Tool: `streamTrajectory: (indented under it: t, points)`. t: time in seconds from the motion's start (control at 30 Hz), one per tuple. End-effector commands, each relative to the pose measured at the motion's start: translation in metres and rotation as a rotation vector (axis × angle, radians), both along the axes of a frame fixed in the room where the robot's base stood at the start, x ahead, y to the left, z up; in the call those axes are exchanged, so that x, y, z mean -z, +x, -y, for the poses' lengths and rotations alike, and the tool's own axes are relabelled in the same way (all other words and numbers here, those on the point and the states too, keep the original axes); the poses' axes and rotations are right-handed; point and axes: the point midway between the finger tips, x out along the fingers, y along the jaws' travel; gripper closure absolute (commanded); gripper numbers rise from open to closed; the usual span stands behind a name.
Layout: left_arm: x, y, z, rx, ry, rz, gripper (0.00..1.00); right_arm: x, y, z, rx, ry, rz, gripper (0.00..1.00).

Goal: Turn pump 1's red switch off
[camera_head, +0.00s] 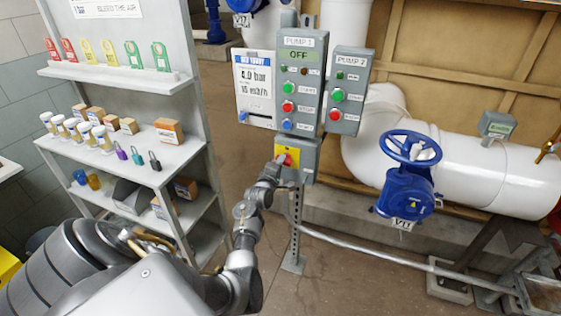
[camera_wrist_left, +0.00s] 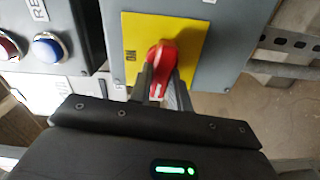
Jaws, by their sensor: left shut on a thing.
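Pump 1's red switch (camera_wrist_left: 162,66) is a rotary handle on a yellow plate (camera_wrist_left: 190,38) with "ON" lettering at its left side in the left wrist view. In the head view the red switch (camera_head: 286,159) and yellow plate (camera_head: 292,152) are on the lower grey box of the pump 1 panel. My left gripper (camera_head: 281,161) is at the switch; in the left wrist view its fingers (camera_wrist_left: 162,88) close around the red handle. The panel's display (camera_head: 299,56) reads "OFF" under "PUMP 1". My right gripper is not in view.
The pump 2 panel (camera_head: 347,90) hangs right of the pump 1 panel (camera_head: 299,95). A blue handwheel valve (camera_head: 407,185) sits before a white pipe (camera_head: 480,165). Shelves (camera_head: 130,150) with tags, padlocks and small containers stand at left, close to my arm.

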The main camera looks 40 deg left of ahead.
Motion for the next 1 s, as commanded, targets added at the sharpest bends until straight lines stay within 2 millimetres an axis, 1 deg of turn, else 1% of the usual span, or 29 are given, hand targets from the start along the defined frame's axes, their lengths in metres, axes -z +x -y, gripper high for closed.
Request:
streamTrajectory:
  t: [0.1, 0.33, 0.87, 0.9, 1.0]
  points:
    - [0.0002, -0.0003, -0.0005, -0.001, -0.056, 0.019, 1.00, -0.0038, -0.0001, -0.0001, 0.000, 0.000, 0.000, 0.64]
    - [0.0013, -0.0003, -0.0003, 0.000, -0.119, 0.041, 1.00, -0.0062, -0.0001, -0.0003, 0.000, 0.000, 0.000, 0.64]
    - [0.0023, -0.0003, -0.0002, 0.000, -0.139, 0.047, 1.00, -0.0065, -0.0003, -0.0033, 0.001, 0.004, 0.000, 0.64]
    - [0.0022, -0.0003, -0.0002, 0.000, -0.139, 0.047, 0.77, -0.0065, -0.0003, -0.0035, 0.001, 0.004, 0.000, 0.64]
    - [0.0022, -0.0003, -0.0002, 0.000, -0.138, 0.047, 0.64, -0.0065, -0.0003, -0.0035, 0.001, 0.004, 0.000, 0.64]
